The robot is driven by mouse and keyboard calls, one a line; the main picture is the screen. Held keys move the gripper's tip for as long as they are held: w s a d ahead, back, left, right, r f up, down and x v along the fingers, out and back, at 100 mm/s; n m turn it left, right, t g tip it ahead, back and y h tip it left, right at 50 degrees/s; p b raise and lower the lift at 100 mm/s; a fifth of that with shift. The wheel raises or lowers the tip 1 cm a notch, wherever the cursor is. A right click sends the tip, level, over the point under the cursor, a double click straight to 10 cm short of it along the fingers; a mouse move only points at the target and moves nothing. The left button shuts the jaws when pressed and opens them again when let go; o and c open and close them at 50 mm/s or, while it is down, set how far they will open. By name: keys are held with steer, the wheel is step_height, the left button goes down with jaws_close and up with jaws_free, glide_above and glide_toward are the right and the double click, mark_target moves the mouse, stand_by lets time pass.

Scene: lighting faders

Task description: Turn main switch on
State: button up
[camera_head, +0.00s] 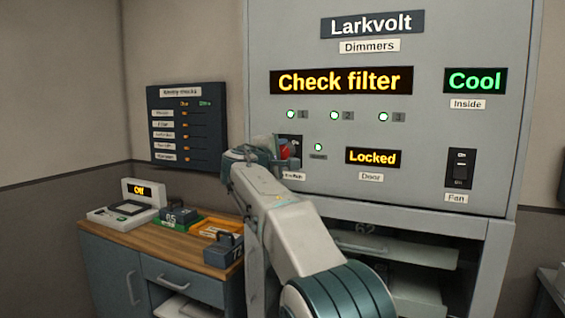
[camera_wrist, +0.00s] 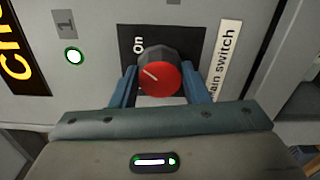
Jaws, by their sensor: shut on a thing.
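The main switch is a rotary knob (camera_wrist: 160,77) with a red face and a dark grey body on a black plate (camera_wrist: 192,40). A short white pointer line on its face points to the upper left in the wrist view, roughly toward the "On" mark (camera_wrist: 139,45). The "Main switch" label (camera_wrist: 227,62) is to the right there. My gripper (camera_wrist: 160,88) has its two blue fingers shut on the knob, one on each side. In the head view my gripper (camera_head: 274,150) is at the cabinet's left side, hiding most of the switch; a bit of red shows.
The grey Larkvolt cabinet (camera_head: 430,215) shows "Check filter", "Cool" and "Locked". Lamps 1, 2 and 3 (camera_head: 334,115) glow green. A fan switch (camera_head: 461,168) is at right. A counter (camera_head: 160,245) with a scale (camera_head: 124,216) reading "Off" and weights stands at left.

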steer(key=shift+m+b, duration=0.35)
steer(key=shift+m, duration=0.25)
steer(key=o, duration=1)
steer(key=shift+c, duration=0.2)
steer(key=b+v, duration=0.3)
steer(key=v, duration=1)
steer(key=shift+s+b, duration=0.3)
steer(key=shift+s, duration=0.1)
steer(key=shift+a, duration=0.1)
